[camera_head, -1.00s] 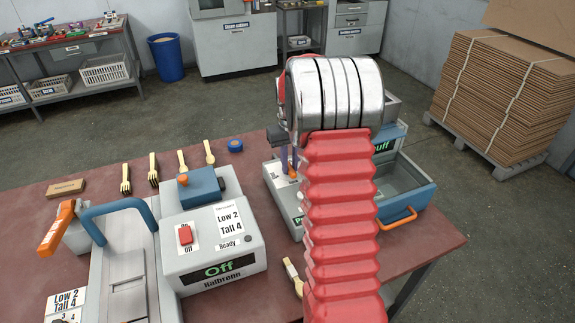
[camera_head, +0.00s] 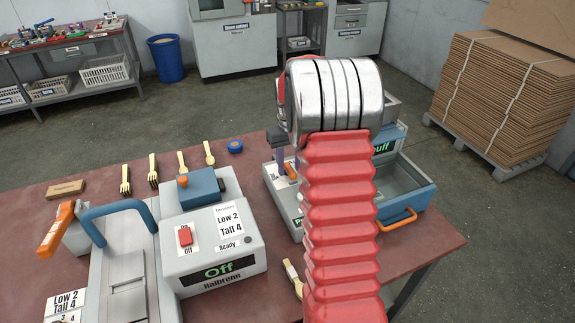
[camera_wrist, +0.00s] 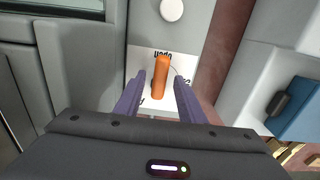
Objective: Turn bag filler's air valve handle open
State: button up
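The orange valve handle (camera_wrist: 160,78) stands on a white label plate of the grey bag filler (camera_head: 285,205). In the wrist view its upper end lies by the upside-down word "open"; other lettering is partly hidden. My gripper (camera_wrist: 160,88) has its two purple fingers spread, one on each side of the handle, with a small gap to it on both sides. The handle also shows as an orange bit in the head view (camera_head: 290,170), beside my fingers. My silver and red arm hides much of the filler there.
The grey heater box (camera_head: 215,250) with an "Off" display stands left of the filler. A blue-fronted bin (camera_head: 412,200) is at the filler's right.

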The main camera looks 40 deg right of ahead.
aim_at(289, 168)
notch_tip(289, 168, up, 14)
jog(key=shift+f, duration=0.15)
dwell(0.5)
dwell(0.4)
